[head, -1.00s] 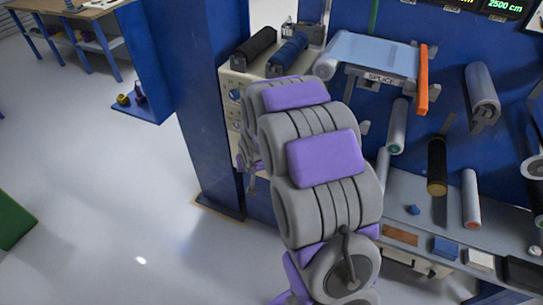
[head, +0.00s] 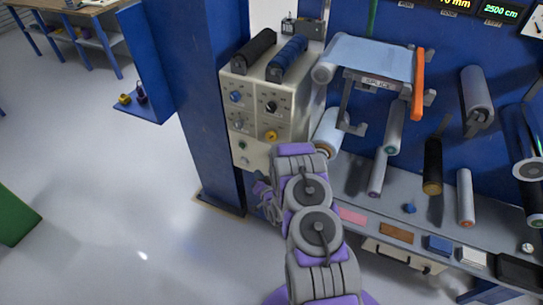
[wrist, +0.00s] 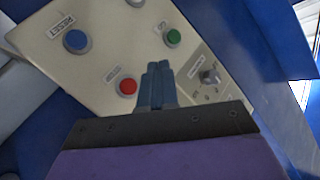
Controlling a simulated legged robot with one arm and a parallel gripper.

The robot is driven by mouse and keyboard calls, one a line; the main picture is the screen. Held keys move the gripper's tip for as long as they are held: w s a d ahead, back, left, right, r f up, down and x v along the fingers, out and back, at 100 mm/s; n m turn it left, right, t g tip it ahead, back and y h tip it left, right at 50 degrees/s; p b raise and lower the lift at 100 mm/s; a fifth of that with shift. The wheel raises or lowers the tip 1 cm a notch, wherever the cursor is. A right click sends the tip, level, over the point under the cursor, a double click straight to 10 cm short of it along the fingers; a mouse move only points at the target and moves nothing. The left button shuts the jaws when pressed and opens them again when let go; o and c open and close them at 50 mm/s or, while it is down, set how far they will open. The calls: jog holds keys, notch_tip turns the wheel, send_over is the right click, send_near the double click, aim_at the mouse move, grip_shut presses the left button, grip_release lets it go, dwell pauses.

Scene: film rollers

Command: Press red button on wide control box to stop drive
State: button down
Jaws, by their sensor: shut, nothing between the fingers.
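The cream control box (head: 255,118) stands beside the blue column in the head view. Its face carries blue, black, yellow and green controls; I cannot make out a red one there. In the wrist view the panel (wrist: 105,62) fills the upper middle and looks tilted. The red button (wrist: 128,87) shows just left of my gripper's fingers (wrist: 158,68). The green button (wrist: 173,37) is above and right of the fingertips. My gripper is shut and empty.
A blue RESET button (wrist: 77,41) and a selector knob (wrist: 209,76) are also on the panel. The blue column (head: 205,110) stands left of the box. A shelf (head: 350,180) with rollers and small blocks lies right. Open floor (head: 120,200) is at the left.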

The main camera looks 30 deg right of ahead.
jog(key=shift+s+d+f+m+t, duration=0.15)
jog(key=shift+s+f+m+t, duration=0.15)
jog(key=shift+s+f, duration=0.3)
jog(key=shift+r, duration=0.1)
jog(key=w+d+b, duration=0.1)
jog(key=w+d, duration=0.4)
jog(key=d, duration=0.2)
jog(key=shift+w+b, duration=0.15)
jog(key=shift+b, duration=0.2)
jog(key=shift+w, duration=0.1)
dwell(1.8)
jog(key=shift+w+d, duration=0.15)
jog(key=shift+d, duration=0.1)
jog(key=shift+w+d+r, duration=0.1)
jog(key=shift+w+d, duration=0.2)
jog(key=shift+d, duration=0.05)
dwell(1.1)
jog(key=shift+s+a+p, duration=0.3)
jog(key=shift+s+a, duration=0.25)
jog(key=shift+a, duration=0.1)
